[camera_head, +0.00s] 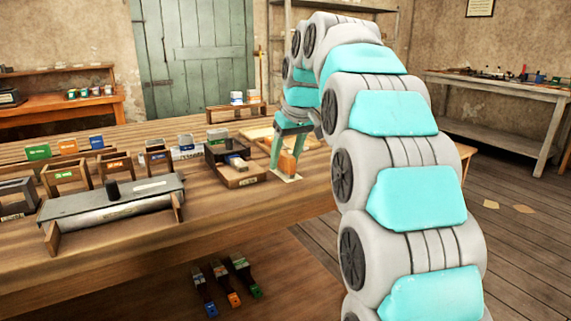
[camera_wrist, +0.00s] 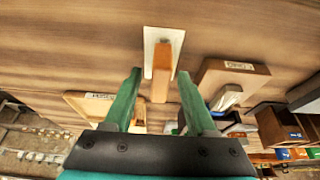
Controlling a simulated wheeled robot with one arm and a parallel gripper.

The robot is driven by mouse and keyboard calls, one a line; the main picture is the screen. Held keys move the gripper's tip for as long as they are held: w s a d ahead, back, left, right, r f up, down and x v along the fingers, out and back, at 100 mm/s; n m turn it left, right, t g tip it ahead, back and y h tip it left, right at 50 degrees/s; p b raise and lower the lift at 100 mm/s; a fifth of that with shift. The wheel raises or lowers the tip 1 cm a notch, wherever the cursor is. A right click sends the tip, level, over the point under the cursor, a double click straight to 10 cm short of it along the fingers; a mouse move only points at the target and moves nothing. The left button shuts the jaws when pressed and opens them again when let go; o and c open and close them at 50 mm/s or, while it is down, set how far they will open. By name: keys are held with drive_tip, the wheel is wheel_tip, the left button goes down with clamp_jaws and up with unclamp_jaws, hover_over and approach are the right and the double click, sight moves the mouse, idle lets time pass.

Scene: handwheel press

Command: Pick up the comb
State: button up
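An upright orange-brown wooden piece (camera_head: 286,164), which I take for the comb, stands at a pale card (camera_head: 288,178) on the table. In the wrist view this piece (camera_wrist: 161,84) stands out from the white card (camera_wrist: 151,42); no teeth can be made out. My gripper (camera_head: 285,158) is open and points down around it. In the wrist view the green fingers of my gripper (camera_wrist: 159,73) are on either side of the piece, with a visible gap on both sides. Nothing is gripped.
A labelled open tray (camera_head: 240,183) with a block in it stands close to the left of my gripper. A long grey-topped device (camera_head: 110,205) and several small boxes fill the table's left. Brushes (camera_head: 222,284) lie below the front edge. Bare tabletop lies in front of the card.

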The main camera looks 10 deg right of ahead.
clamp_jaws()
idle(0.3)
drive_tip(key=shift+r, duration=0.15)
idle(0.3)
